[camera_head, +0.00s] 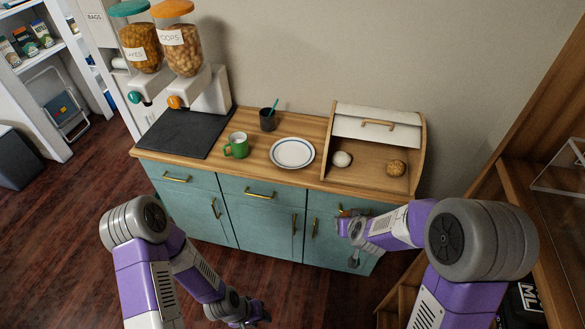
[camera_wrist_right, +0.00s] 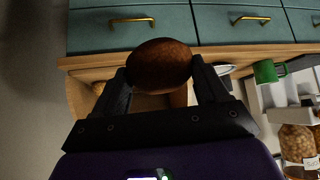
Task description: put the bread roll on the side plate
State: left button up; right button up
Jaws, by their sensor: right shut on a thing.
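My right gripper (camera_wrist_right: 160,85) is shut on a brown bread roll (camera_wrist_right: 158,65), which sits between its fingers in the right wrist view. In the head view this gripper (camera_head: 346,222) is in front of the teal cabinet, and the roll there is mostly hidden. The side plate (camera_head: 293,153), white with a blue ring, lies empty on the counter, left of the bread bin and beyond the gripper. My left gripper (camera_head: 255,318) is low over the floor at the bottom of the head view, too small and dark to tell its opening.
The open bread bin (camera_head: 421,160) holds a pale roll (camera_head: 342,159) and a brown roll (camera_head: 396,168). A green mug (camera_head: 237,146) and a dark cup (camera_head: 268,120) stand left of the plate. Two cereal dispensers (camera_head: 180,60) stand beyond a dark mat (camera_head: 187,133). A wooden shelf (camera_head: 530,200) is at right.

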aim_at(292, 155)
jog(key=u, duration=0.45)
jog(key=i, duration=1.45)
jog(key=u, duration=0.15)
